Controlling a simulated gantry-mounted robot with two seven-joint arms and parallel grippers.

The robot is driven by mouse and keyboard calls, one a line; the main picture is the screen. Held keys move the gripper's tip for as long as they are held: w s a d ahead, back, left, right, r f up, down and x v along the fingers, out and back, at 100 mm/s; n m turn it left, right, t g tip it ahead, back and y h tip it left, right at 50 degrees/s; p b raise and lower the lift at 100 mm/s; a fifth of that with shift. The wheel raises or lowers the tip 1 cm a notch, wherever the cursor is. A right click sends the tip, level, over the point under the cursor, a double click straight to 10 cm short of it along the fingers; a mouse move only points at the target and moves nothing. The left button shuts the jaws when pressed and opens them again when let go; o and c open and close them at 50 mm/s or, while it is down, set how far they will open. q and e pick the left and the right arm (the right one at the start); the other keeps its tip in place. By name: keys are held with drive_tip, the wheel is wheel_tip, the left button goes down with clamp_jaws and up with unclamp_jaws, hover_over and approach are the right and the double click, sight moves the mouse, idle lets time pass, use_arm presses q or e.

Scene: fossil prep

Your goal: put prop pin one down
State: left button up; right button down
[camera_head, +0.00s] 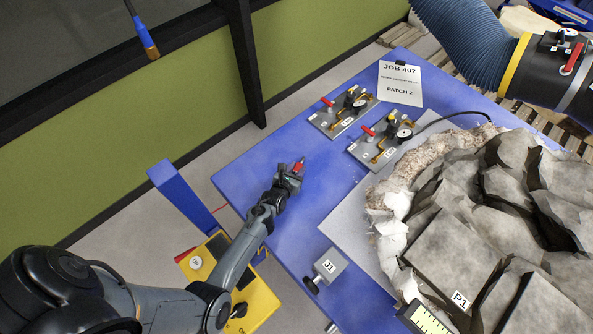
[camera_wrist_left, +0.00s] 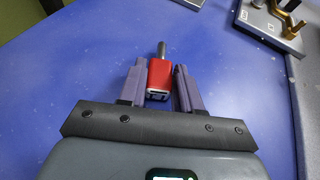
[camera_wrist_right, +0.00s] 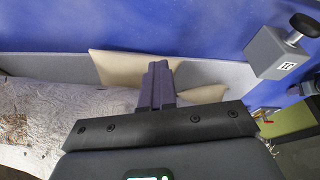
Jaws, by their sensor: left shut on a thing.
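Prop pin one appears to be the red block-handled pin with a grey metal tip (camera_wrist_left: 160,76). In the left wrist view it sits between the two fingers of my left gripper (camera_wrist_left: 159,90), tip pointing away. In the head view the red pin (camera_head: 298,166) shows at the end of my left gripper (camera_head: 291,176), over the left part of the blue table. I cannot tell whether the pin touches the table. My right gripper (camera_wrist_right: 157,84) shows in the right wrist view with its fingers together and nothing visible between them; it is out of the head view.
Two grey plates with gauges and red levers (camera_head: 344,111) (camera_head: 381,142) stand toward the back of the blue table (camera_head: 240,178). A grey block labelled J1 (camera_head: 327,267) is near the front edge. A large jacketed fossil (camera_head: 450,250) fills the right. Blue surface around my left gripper is clear.

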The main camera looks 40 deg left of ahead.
use_arm(q)
drive_tip(key=shift+f, duration=0.2)
drive_tip(key=o, duration=1)
drive_tip(key=shift+r, duration=0.2)
